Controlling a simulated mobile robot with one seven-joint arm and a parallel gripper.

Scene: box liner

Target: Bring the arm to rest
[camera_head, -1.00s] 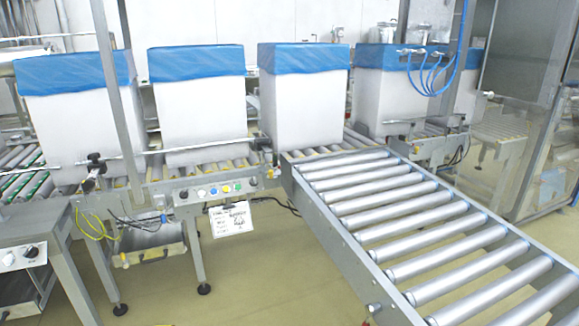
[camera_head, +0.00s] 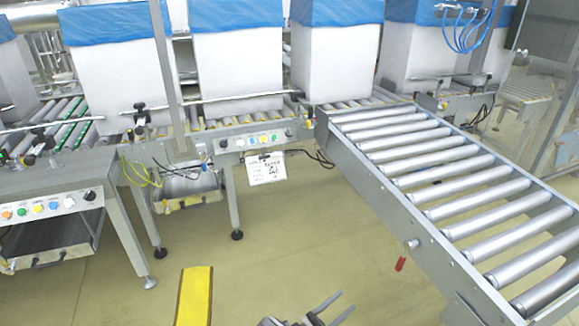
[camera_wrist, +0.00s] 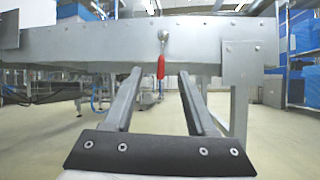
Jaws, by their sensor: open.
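My gripper (camera_head: 326,304) shows at the bottom edge of the head view, low over the floor and left of the roller conveyor's front end. In the wrist view my gripper (camera_wrist: 158,84) has its two dark fingers spread apart with nothing between them. Beyond the fingertips is the grey side rail (camera_wrist: 100,42) of a conveyor, with a red-handled lever (camera_wrist: 161,66) hanging from it. I cannot tell whether the fingertips touch the rail.
The roller conveyor (camera_head: 440,240) slopes along the right, with the red handle (camera_head: 400,263) on its side. White boxes with blue liners (camera_head: 235,70) stand on the back line. A control-panel table (camera_head: 100,190) is at left. A yellow strip (camera_head: 194,296) lies on otherwise clear floor.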

